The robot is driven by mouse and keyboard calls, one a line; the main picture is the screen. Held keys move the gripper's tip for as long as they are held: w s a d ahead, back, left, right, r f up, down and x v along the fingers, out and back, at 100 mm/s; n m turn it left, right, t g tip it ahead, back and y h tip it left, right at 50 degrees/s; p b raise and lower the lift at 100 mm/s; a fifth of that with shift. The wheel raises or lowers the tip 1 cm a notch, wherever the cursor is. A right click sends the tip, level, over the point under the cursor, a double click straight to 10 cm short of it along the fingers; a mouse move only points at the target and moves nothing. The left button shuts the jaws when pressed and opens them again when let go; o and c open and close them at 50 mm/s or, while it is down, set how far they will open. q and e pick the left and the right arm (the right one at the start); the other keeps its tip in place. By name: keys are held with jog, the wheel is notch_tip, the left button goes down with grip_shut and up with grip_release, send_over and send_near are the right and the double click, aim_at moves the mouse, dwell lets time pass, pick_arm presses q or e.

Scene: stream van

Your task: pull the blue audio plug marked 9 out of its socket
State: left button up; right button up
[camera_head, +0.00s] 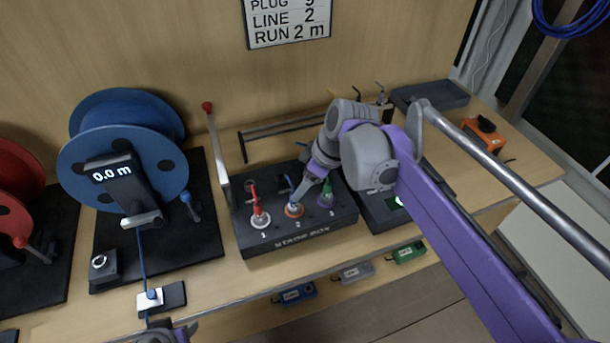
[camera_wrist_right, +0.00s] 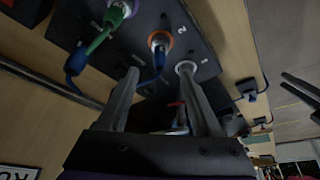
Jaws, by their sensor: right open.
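The dark stage box (camera_head: 270,235) has three ringed sockets. A blue plug (camera_wrist_right: 160,60) is in the orange-ringed socket (camera_wrist_right: 160,40) marked 2, with a blue cable curving away; its number cannot be read. My right gripper (camera_head: 297,193) reaches down over this socket, hiding much of the plug in the head view. In the right wrist view the gripper (camera_wrist_right: 159,72) is open, with the blue plug between and just beyond its fingertips; no contact is visible. My left gripper (camera_head: 170,336) shows only partly at the bottom edge, its jaws unclear.
A red plug (camera_head: 256,205) and a green plug (camera_head: 326,190) stand either side of the orange socket. A blue cable reel (camera_head: 125,130) with a 0.0 m display stands left. Small coloured boxes (camera_head: 356,271) line the front edge. A sign (camera_head: 288,20) hangs behind.

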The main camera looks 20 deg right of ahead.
aim_at(291, 194)
jog(key=x, duration=0.8)
jog(key=shift+b, duration=0.4)
grip_shut()
